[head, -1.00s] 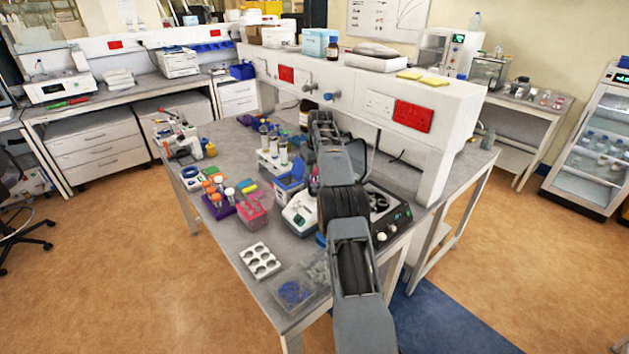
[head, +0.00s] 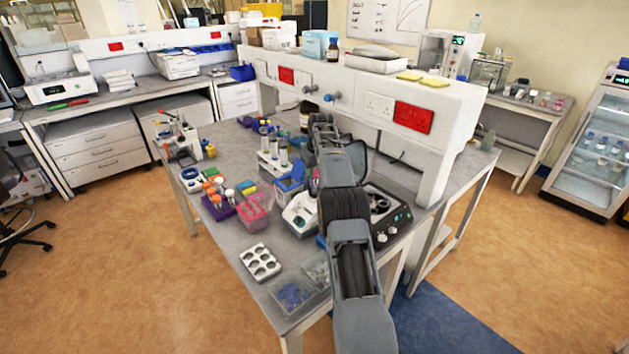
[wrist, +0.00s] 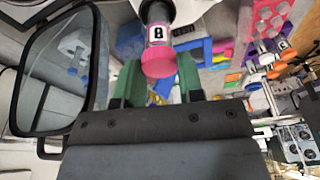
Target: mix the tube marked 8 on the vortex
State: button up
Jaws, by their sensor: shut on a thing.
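The tube (wrist: 157,33) has a pink cap and a white label with a dark mark that reads as 8 or B. It shows in the wrist view between the green fingertips of my gripper (wrist: 160,82), which is shut on it near the cap. A small white device (head: 299,213) with a dark front panel, possibly the vortex, stands left of my arm in the head view. My gripper is hidden behind my arm there.
A black-topped machine (head: 396,214) with dials and a raised lid (wrist: 57,72) is close beside my gripper. A white tube rack (head: 270,168), purple rack (head: 217,208) and pink rack (head: 254,213) stand left. A white holed tray (head: 261,262) is at the front.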

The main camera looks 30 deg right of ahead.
jog(key=shift+f, duration=0.4)
dwell(2.1)
dwell(3.2)
jog(key=shift+r+p, duration=0.85)
jog(key=shift+r, duration=0.65)
jog(key=shift+c, duration=0.3)
jog(key=shift+r, duration=1.05)
